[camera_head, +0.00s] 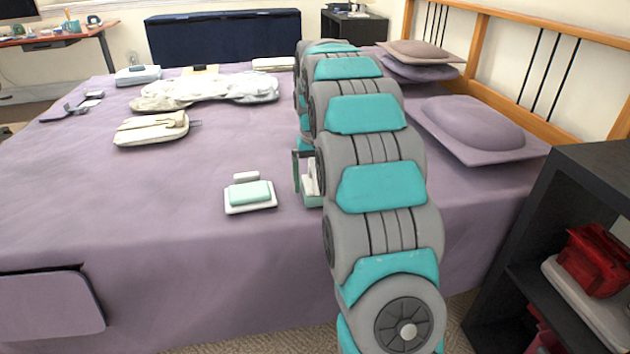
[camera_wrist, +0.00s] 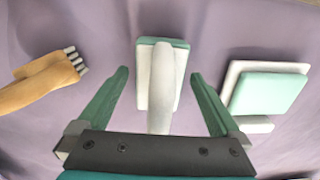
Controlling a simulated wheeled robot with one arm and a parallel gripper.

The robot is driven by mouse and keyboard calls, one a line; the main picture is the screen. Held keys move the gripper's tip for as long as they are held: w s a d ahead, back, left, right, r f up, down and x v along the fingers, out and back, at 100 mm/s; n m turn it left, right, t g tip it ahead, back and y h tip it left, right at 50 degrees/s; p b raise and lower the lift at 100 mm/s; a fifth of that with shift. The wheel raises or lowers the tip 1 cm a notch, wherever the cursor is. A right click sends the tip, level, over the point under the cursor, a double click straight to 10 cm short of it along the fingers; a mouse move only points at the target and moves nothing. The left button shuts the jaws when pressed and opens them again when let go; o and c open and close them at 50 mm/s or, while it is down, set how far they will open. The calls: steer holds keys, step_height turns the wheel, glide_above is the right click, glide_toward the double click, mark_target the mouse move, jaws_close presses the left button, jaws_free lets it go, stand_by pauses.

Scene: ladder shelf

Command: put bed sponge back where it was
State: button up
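A white item with a pale green layer and a long white handle (camera_wrist: 157,82), which looks like a handled sponge, lies between my fingers in the wrist view. My gripper (camera_wrist: 159,75) is open, with a gap on each side of it. In the head view my gripper is mostly hidden by my arm; one dark green finger (camera_head: 297,172) shows, with a white and green piece (camera_head: 311,185) beside it. A green sponge-like block (camera_head: 251,193) sits on a white dish on the bed, left of my gripper. The block also shows at right in the wrist view (camera_wrist: 269,93). I cannot tell which is the bed sponge.
The purple bed (camera_head: 170,210) holds a cream pouch (camera_head: 150,129), a white garment (camera_head: 205,89) and pillows (camera_head: 475,125). A dark shelf (camera_head: 590,185) stands at right. The bed's left front is mostly clear.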

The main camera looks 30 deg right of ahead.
steer(key=shift+r, duration=0.15)
step_height(320, 180, up, 11)
steer(key=shift+r, duration=0.5)
steer(key=shift+s+a, duration=0.2)
steer(key=s+a+f+n, duration=0.1)
steer(key=s+a+f, duration=0.1)
steer(key=s+a, duration=0.5)
steer(key=s+a+f+n+g, duration=0.1)
steer(key=s+a+f, duration=0.2)
steer(key=s, duration=0.8)
steer(key=s+a+f, duration=0.2)
steer(key=s+a, duration=0.3)
steer(key=s, duration=0.4)
steer(key=s+a+f, duration=0.1)
steer(key=s+f, duration=0.2)
steer(key=s, duration=0.3)
steer(key=s+a+f+n, duration=0.1)
steer(key=s+f, duration=0.3)
steer(key=s, duration=0.3)
steer(key=shift+s+g, duration=0.15)
steer(key=shift+g, duration=0.25)
steer(key=shift+f, duration=0.1)
